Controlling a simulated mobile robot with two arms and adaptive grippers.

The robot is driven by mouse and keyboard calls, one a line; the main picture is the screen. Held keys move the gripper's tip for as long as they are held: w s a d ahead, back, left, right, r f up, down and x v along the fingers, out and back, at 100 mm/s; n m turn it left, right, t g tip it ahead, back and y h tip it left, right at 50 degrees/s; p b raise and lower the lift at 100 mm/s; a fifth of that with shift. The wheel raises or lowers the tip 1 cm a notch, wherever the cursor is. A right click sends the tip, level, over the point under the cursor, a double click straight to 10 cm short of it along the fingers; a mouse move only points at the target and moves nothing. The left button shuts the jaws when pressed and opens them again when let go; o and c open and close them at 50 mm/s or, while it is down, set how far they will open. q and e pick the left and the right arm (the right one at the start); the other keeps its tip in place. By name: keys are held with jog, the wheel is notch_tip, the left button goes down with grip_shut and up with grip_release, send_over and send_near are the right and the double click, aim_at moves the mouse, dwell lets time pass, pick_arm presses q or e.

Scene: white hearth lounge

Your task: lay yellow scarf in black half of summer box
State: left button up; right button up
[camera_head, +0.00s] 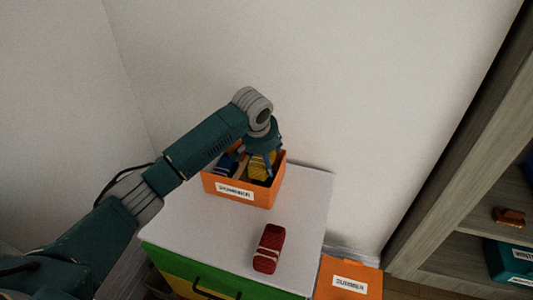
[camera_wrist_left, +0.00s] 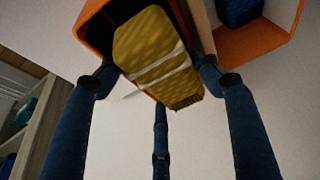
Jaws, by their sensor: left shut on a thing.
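The orange summer box (camera_head: 279,184) stands open on the white cabinet top, its front label facing me. A pale wooden divider (camera_wrist_left: 202,28) splits it. The right half looks dark inside. The yellow scarf (camera_head: 258,167), rolled with pale stripes, is at the right half, between the fingers of my left gripper (camera_head: 257,171). In the left wrist view the scarf (camera_wrist_left: 155,55) lies beside the divider, with a finger on each side. I cannot tell whether it touches the box floor. My right gripper is not in view.
A dark blue item (camera_head: 228,164) lies in the box's other half. A red rolled scarf (camera_head: 269,248) lies on the cabinet top (camera_head: 190,225), nearer me. An orange container labelled SUMMER (camera_head: 348,270) is below right. Shelves (camera_head: 470,190) stand at right; a wall is behind.

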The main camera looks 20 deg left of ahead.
pick_arm(q)
jog(key=shift+f, duration=0.5)
jog(key=o, duration=1.2)
jog(key=shift+o, duration=0.2)
jog(key=shift+r, duration=0.1)
